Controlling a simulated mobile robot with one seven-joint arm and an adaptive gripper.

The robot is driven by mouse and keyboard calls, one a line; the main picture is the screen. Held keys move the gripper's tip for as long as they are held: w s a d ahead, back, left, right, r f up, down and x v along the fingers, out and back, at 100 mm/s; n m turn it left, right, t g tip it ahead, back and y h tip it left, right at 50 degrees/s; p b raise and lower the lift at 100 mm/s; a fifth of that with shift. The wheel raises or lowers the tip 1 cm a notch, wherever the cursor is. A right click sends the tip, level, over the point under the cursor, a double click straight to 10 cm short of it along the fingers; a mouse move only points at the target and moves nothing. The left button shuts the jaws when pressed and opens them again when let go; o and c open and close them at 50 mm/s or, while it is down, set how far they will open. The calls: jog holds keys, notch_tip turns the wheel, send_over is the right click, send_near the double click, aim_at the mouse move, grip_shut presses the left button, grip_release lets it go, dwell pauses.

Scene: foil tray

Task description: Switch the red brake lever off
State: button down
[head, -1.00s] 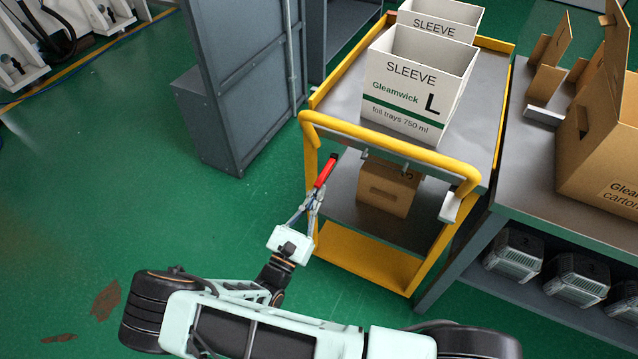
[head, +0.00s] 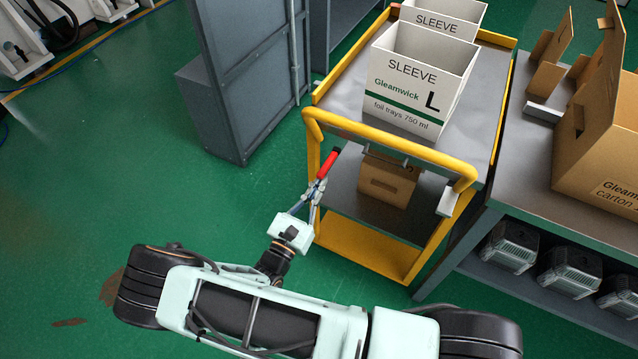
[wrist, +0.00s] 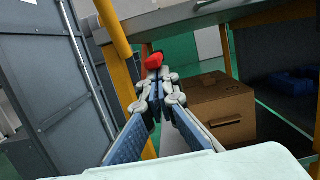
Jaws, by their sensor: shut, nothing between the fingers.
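The red brake lever (head: 328,163) slants up and to the right beside the left post of the yellow cart handle. In the wrist view the red lever (wrist: 155,61) shows end-on, just beyond my fingertips. My gripper (head: 317,186) is shut with nothing between its fingers, and its tips are at the lower end of the lever. In the wrist view my gripper (wrist: 160,88) partly covers the lever's lower part and its mount. I cannot tell whether the tips touch the lever.
The cart (head: 345,95) has a yellow handle (head: 390,143) and carries white sleeve boxes (head: 418,85) on top. A cardboard box (head: 388,182) sits on its lower shelf. A grey cabinet (head: 243,75) stands left. A workbench (head: 505,165) is at right. Green floor left of the cart is clear.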

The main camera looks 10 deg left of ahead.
notch_tip(320, 180, down, 5)
jog(key=b, duration=0.4)
jog(key=v, duration=1)
jog(key=shift+r, duration=0.25)
